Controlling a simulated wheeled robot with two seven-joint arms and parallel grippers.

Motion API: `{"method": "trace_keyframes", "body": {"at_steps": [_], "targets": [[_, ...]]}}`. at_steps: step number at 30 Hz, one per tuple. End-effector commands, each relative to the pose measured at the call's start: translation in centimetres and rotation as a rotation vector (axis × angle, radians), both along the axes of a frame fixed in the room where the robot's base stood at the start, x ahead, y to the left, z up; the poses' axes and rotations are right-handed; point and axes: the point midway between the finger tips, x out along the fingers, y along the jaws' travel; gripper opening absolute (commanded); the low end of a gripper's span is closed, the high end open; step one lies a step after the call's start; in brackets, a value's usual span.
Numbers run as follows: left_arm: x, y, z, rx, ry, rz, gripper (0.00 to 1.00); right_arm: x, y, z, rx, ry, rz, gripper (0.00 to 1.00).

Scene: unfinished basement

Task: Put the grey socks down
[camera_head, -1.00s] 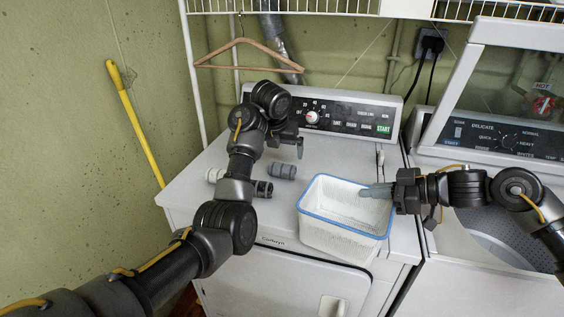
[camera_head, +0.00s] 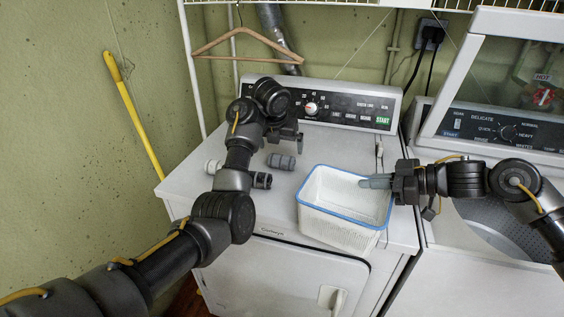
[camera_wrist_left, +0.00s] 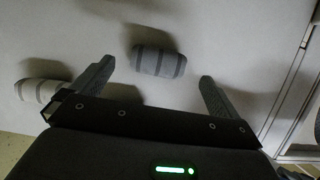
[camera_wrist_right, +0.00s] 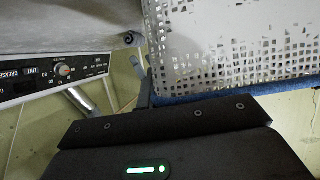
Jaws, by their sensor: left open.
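A grey striped sock roll (camera_head: 281,161) lies on the dryer top; in the left wrist view this grey roll (camera_wrist_left: 158,62) sits just ahead of and between the spread fingers. My left gripper (camera_head: 290,140) is open and empty, close behind the roll in the head view. A darker roll (camera_head: 261,180) and a whitish roll (camera_head: 213,166) lie to its left; a pale roll (camera_wrist_left: 38,92) also shows in the left wrist view. My right gripper (camera_head: 375,182) is at the right rim of the white basket (camera_head: 340,230), a finger reaching over it. Its grip is partly hidden.
The blue-rimmed basket stands at the dryer's front edge and looks empty. The dryer panel (camera_head: 345,112) rises behind. A wooden hanger (camera_head: 248,57) hangs above. The open washer (camera_head: 500,225) is at the right. Bare dryer top lies between the grey roll and the basket.

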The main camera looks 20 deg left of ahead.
Motion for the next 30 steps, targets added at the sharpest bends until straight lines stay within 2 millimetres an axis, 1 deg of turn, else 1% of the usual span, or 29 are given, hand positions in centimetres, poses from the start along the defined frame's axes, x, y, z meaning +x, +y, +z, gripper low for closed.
{"method": "trace_keyframes", "body": {"at_steps": [3, 8, 11, 18, 21, 24, 30], "targets": [[0.4, 0.0, -0.9, 0.001, 0.0, 0.0, 1.0, 0.0, 0.0, -0.2, -0.004, 0.002, 0.0, 0.0], [0.5, 0.0, -1.1, 0.0, -0.001, 0.0, 1.0, 0.0, 0.0, -0.2, -0.003, 0.002, 0.0, 0.0], [0.7, 0.0, -1.7, 0.001, 0.001, -0.001, 1.0, 0.0, 0.0, -0.2, -0.003, 0.002, 0.0, 0.0], [2.1, 0.0, -5.1, 0.002, 0.003, 0.001, 1.0, 0.0, 0.0, -0.2, -0.004, 0.002, 0.0, 0.0], [2.6, 0.0, -6.1, 0.001, 0.001, 0.0, 1.0, 0.0, 0.0, -0.2, -0.004, 0.002, 0.0, 0.0], [2.8, 0.0, -6.6, 0.001, 0.0, 0.0, 1.0, 0.0, 0.0, -0.2, -0.003, 0.002, 0.0, 0.0], [2.8, 0.0, -6.6, 0.0, -0.001, 0.001, 1.0, 0.0, 0.0, -0.2, -0.003, 0.002, 0.0, 0.0]]}}
